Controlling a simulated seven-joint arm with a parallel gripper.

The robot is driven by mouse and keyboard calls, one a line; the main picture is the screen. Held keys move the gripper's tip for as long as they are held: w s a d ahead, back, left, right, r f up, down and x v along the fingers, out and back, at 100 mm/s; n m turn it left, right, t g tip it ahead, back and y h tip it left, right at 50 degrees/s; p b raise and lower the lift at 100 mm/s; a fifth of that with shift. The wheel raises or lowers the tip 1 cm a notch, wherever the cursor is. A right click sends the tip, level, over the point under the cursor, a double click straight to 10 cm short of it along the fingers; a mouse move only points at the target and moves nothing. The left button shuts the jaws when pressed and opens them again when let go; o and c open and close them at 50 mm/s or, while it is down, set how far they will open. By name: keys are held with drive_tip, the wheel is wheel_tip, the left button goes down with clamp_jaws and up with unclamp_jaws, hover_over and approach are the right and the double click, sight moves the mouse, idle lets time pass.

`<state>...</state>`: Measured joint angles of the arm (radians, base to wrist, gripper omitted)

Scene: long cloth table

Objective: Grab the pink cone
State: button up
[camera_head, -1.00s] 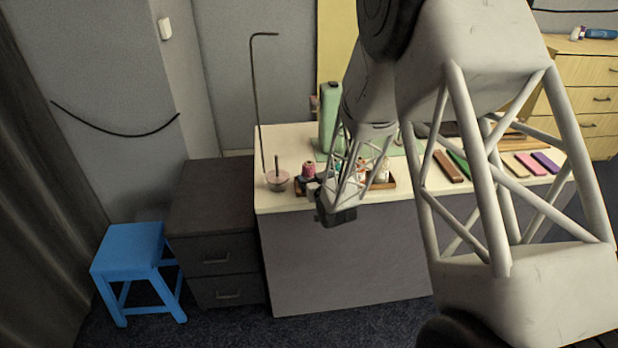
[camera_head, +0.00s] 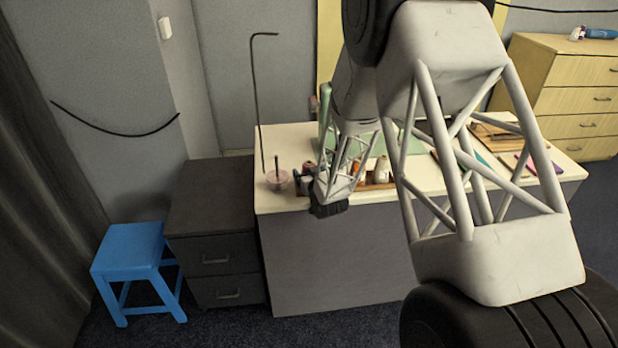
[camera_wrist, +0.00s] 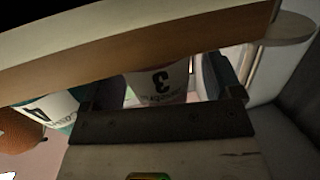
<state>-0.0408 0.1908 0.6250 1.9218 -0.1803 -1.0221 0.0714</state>
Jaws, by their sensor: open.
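In the head view, a small reddish-pink cone (camera_head: 309,167) stands in a shallow wooden tray (camera_head: 299,190) at the table's front left, partly hidden by other cones and my arm. My gripper (camera_head: 328,209) is at the tray's front edge. In the wrist view, my gripper (camera_wrist: 160,95) is open. A cone with a white label marked 3 (camera_wrist: 160,82) shows between its fingers, partly covered by the tray's edge (camera_wrist: 140,55); I cannot tell whether it is the pink one. I see no grip on it.
A cone marked 4 (camera_wrist: 45,110) and an orange thing (camera_wrist: 20,132) are at the left of the wrist view. A white cone (camera_head: 381,169) stands right of my arm. A bowl (camera_head: 277,180) is left of the tray. A tall bent rod (camera_head: 256,100) rises behind it.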

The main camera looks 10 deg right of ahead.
sight(309, 164)
idle(0.3)
drive_tip(key=c, duration=1.1)
drive_tip(key=shift+r, duration=0.15)
drive_tip(key=shift+r, duration=1.5)
drive_tip(key=shift+s+r, duration=0.2)
drive_tip(key=shift+s, duration=0.05)
drive_tip(key=v, duration=0.5)
drive_tip(key=a+v, duration=0.1)
drive_tip(key=v, duration=0.4)
drive_tip(key=f+v, duration=0.1)
drive_tip(key=v, duration=0.4)
drive_tip(key=shift+s+a+r, duration=0.1)
drive_tip(key=shift+s+a, duration=0.15)
drive_tip(key=shift+s, duration=0.2)
